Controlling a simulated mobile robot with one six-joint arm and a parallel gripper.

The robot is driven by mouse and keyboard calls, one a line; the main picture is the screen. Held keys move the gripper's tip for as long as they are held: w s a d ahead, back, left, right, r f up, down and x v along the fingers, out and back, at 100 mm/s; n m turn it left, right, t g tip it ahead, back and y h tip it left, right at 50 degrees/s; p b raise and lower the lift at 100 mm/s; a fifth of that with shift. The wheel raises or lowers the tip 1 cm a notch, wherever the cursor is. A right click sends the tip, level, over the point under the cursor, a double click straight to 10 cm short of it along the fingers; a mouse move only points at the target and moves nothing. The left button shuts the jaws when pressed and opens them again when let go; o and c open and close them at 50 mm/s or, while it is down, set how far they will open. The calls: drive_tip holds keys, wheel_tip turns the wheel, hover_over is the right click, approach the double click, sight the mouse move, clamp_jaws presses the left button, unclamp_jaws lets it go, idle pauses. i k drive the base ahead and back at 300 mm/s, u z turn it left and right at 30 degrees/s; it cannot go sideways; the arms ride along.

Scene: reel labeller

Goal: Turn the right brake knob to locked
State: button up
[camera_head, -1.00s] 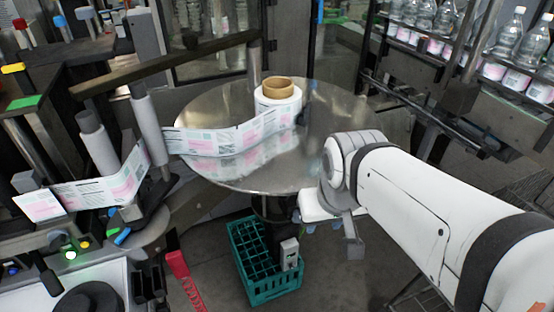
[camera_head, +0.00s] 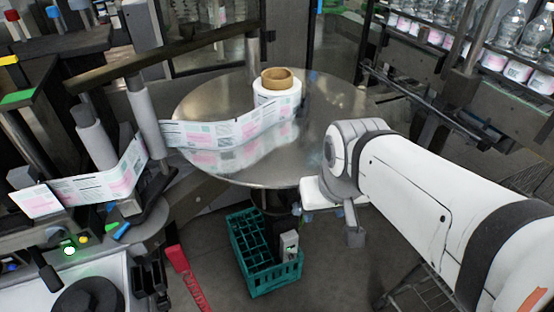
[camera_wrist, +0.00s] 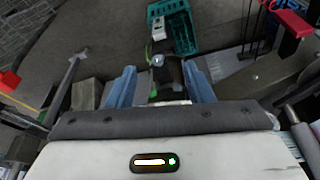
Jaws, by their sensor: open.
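My gripper (camera_wrist: 161,78) is open in the wrist view, its two blue fingers apart below the reel plate. Between and beyond them is a dark fitting (camera_wrist: 166,72) with a small pale round part and a green strip. I cannot tell for sure whether it is the right brake knob, or how it is turned. In the head view the round metal reel plate (camera_head: 222,171) carries the label reel (camera_head: 277,100). My arm reaches in from the right, and the fingers are mostly hidden near the plate's front edge. No brake knob shows clearly there.
A teal crate (camera_head: 262,278) stands on the floor under the plate, also in the wrist view (camera_wrist: 184,38). A red-handled item (camera_head: 177,259) is to the left. Bottle racks (camera_head: 440,40) are at the back right.

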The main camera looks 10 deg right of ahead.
sight(297, 207)
drive_tip(key=z, duration=0.4)
drive_tip(key=k, duration=1.2)
drive_tip(key=z, duration=0.2)
drive_tip(key=i, duration=0.8)
